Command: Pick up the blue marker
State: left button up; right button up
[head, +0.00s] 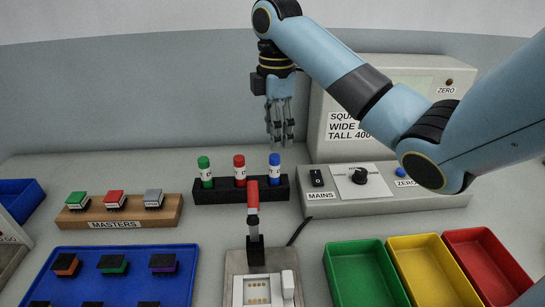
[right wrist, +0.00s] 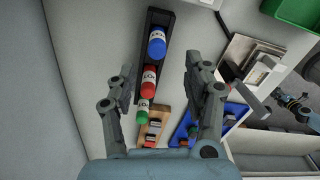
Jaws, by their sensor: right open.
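The blue marker (head: 275,166) stands upright in the right end of a black rack (head: 272,190), blue cap up. A red marker (head: 239,168) and a green marker (head: 205,170) stand to its left in the same rack. My right gripper (head: 280,140) points down, a little above the blue marker in the head view. In the right wrist view its fingers (right wrist: 160,72) are spread and empty. There the blue marker (right wrist: 156,42) shows beyond the line between the fingertips, and the red marker (right wrist: 148,82) lies between the fingers.
A grey control box (head: 385,198) with a knob stands right of the rack. A fixture (head: 258,262) with a red-topped handle stands in front. Green, yellow and red bins (head: 362,275) are at front right. A wooden masters block (head: 120,213) and blue tray (head: 115,250) are left.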

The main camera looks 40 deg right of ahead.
aim_at(275, 168)
jog(key=shift+w+d+f, duration=0.1)
jog(key=shift+w+f, duration=0.05)
jog(key=shift+f, duration=0.1)
notch_tip(275, 168, down, 3)
jog(key=b, duration=0.2)
jog(key=shift+f+b, duration=0.1)
jog(key=shift+b, duration=0.2)
notch_tip(275, 168, down, 7)
jog(key=shift+p, duration=0.35)
grip_shut()
